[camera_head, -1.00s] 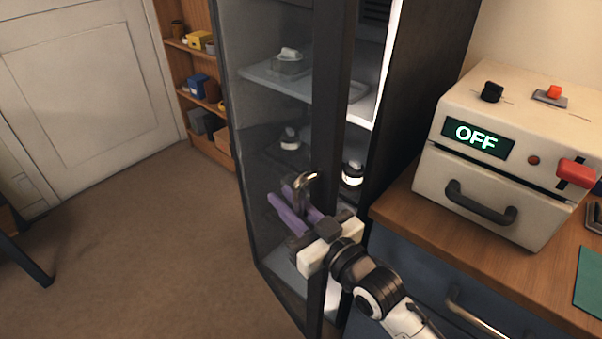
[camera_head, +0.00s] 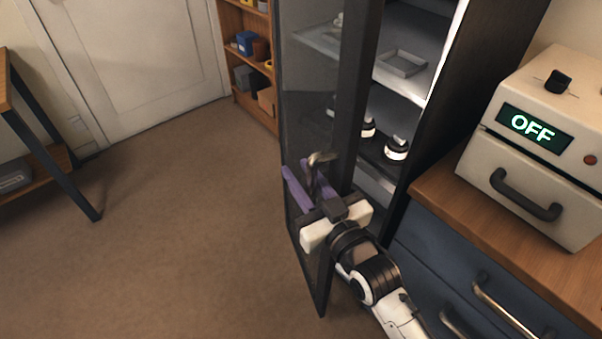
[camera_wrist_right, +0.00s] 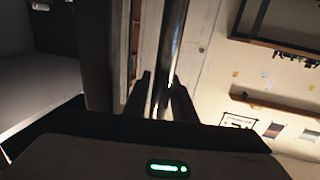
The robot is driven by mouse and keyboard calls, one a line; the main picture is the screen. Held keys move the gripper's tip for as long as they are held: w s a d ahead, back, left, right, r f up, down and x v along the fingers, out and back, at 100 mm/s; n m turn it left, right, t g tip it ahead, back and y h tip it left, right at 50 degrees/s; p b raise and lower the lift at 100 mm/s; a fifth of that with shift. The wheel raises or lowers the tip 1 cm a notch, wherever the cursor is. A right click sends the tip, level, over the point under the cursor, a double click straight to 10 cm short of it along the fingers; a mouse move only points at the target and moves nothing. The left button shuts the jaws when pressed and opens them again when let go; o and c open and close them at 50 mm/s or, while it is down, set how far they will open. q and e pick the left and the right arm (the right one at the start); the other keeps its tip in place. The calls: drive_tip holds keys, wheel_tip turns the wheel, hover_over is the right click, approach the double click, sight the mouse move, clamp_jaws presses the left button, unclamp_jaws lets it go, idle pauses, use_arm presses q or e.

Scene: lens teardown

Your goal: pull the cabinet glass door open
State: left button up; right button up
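The cabinet's glass door (camera_head: 359,110), dark-framed, stands ajar in the head view, with a gap between its frame and the cabinet (camera_head: 462,100). My right gripper (camera_head: 298,168) is at the metal door handle (camera_head: 322,158), its purple fingers on either side of it. The right wrist view shows the handle bar (camera_wrist_right: 174,40) running between the two dark fingertips (camera_wrist_right: 161,82), which look closed on it; the exact contact is hard to see. My left gripper is in neither view.
Inside the cabinet are a tray (camera_head: 402,63) and dark-and-white lens parts (camera_head: 397,149). A blue drawer unit (camera_head: 440,265) with a beige OFF device (camera_head: 545,150) stands close on the right. The floor (camera_head: 180,230) left of the door is clear. A dark-legged table (camera_head: 50,165) is far left.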

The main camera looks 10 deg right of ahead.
drive_tip(key=v, duration=1)
drive_tip(key=shift+s+r, duration=0.1)
drive_tip(key=shift+s, duration=0.05)
